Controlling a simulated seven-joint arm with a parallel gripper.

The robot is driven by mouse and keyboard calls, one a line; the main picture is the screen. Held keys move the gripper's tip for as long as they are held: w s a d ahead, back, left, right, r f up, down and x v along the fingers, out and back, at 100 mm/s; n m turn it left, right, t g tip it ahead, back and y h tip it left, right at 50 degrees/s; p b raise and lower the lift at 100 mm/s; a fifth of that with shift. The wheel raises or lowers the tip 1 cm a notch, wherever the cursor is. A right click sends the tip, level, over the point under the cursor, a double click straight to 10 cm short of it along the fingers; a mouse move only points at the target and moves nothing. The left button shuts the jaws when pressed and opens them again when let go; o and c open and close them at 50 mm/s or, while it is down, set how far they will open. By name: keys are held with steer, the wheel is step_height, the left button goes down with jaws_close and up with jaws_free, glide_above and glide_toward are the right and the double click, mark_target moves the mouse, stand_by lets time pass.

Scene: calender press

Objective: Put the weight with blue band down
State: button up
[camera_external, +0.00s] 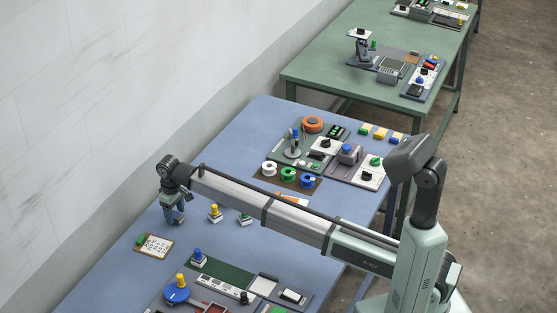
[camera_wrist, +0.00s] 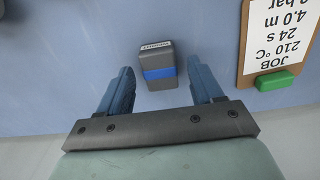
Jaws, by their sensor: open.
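The weight with the blue band (camera_wrist: 158,66) is a dark grey block with a pale label at one end, seen in the wrist view. It appears to rest on the blue table, between and slightly beyond my fingertips. My gripper (camera_wrist: 160,80) is open, with a visible gap between each finger and the block. In the external view my gripper (camera_external: 175,212) points down, low over the left part of the blue table. There I cannot clearly tell the weight from the fingers.
A clipboard (camera_wrist: 275,40) with a green clip lies right of the gripper in the wrist view. Knobbed pieces, yellow (camera_external: 214,212) and green (camera_external: 245,217), stand nearby. Panels with a blue disc (camera_external: 176,293) are in front. Bare table surrounds the gripper.

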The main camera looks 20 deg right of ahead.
mark_target(175, 215)
step_height(175, 215, up, 11)
stand_by(0.4)
stand_by(0.4)
